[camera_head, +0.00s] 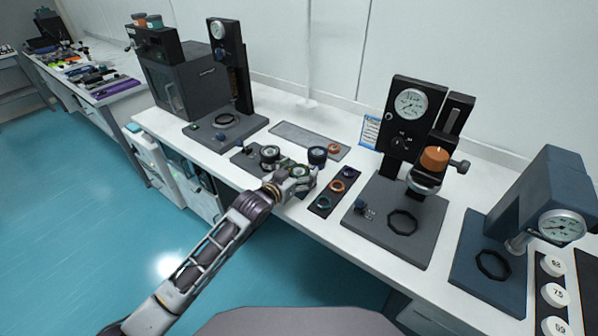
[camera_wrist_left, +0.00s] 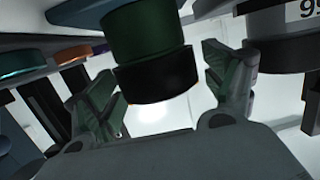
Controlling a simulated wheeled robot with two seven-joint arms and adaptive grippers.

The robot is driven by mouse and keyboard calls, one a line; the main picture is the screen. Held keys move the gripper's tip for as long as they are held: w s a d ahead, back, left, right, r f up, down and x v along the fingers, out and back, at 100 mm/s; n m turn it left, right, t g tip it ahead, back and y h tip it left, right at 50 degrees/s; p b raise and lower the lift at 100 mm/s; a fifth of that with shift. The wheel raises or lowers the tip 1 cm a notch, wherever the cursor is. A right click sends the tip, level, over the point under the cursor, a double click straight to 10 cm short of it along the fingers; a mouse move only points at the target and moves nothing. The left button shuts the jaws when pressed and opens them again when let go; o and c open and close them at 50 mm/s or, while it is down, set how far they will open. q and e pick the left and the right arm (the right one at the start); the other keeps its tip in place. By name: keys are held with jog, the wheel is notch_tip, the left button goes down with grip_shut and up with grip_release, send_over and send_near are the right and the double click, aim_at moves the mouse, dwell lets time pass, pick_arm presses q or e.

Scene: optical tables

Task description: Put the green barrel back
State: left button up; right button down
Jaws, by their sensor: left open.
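The green barrel (camera_wrist_left: 145,35) with a black band at its end fills the top middle of the left wrist view. My left gripper (camera_wrist_left: 165,85) is open, with one finger on each side of the barrel's black end. Whether the fingers touch it I cannot tell. In the head view my left gripper (camera_head: 303,184) is at the bench's front edge, beside a small dark barrel with a pale top (camera_head: 300,171), which it partly hides. A similar barrel (camera_head: 270,153) stands to its left and a dark blue one (camera_head: 317,155) behind it. My right gripper is not in view.
A dark strip (camera_head: 316,209) with teal, orange and purple rings lies right of the gripper. Gauge stands (camera_head: 411,104) and a blue gauge press (camera_head: 560,185) stand farther right. A grey plate (camera_head: 290,133) with an orange ring lies behind. A black cabinet (camera_head: 185,80) is at left.

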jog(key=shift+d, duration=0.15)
pick_arm(q)
jog(key=shift+r, duration=0.15)
jog(key=shift+s+a, duration=0.1)
jog(key=v, duration=0.9)
jog(key=shift+v, duration=1.2)
jog(key=shift+s, duration=0.15)
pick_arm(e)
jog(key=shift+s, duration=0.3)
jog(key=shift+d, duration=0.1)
